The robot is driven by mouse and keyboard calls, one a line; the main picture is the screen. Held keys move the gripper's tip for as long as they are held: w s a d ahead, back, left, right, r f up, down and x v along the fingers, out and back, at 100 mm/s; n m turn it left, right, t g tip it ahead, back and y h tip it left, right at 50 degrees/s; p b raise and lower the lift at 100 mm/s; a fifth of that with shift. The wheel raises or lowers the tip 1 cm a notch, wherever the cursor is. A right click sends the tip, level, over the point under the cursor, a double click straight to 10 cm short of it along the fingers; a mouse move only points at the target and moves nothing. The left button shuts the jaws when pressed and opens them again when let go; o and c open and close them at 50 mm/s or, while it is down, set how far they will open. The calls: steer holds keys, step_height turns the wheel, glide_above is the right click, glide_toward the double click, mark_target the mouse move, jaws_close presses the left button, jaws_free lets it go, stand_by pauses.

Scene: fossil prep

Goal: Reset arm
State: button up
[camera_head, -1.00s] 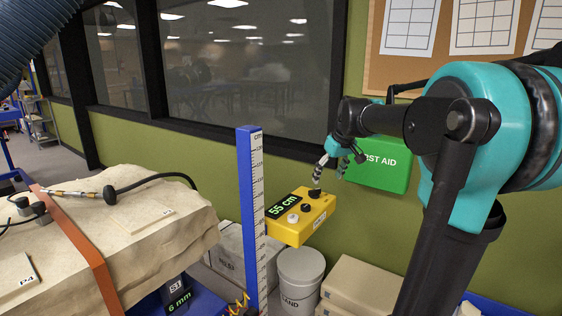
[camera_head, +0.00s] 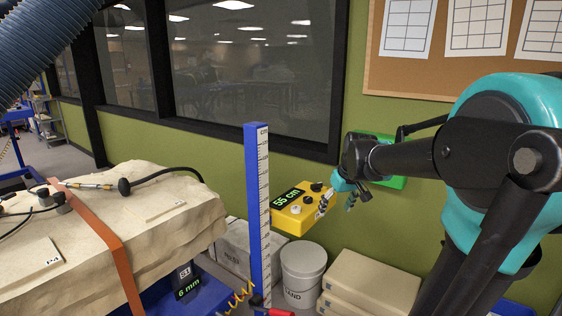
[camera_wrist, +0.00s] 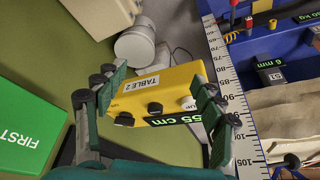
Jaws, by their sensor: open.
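My gripper (camera_head: 338,197) is open and empty, with teal-and-black fingers; it also shows in the wrist view (camera_wrist: 155,105). It is in front of the right part of a yellow control box (camera_head: 294,210) and hides part of it in the head view. The box has a green "55 cm" display and dark and pale knobs. In the wrist view the yellow box (camera_wrist: 165,85), labelled "TABLE 2", shows between the two fingers. I cannot tell whether a finger touches it.
A blue post with a cm scale (camera_head: 257,215) stands left of the box. The strapped fossil block (camera_head: 100,220) is at left, with a 6 mm display (camera_head: 188,288) below. A white bucket (camera_head: 302,275) and boxes (camera_head: 370,285) are below. A green first-aid box (camera_head: 392,182) is behind my arm.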

steer(key=s+d+f+m+h, duration=0.1)
steer(key=s+f+m, duration=0.2)
steer(key=s+f, duration=1.4)
steer(key=s, duration=0.2)
steer(key=shift+s+d+f, duration=0.3)
steer(key=shift+f, duration=0.05)
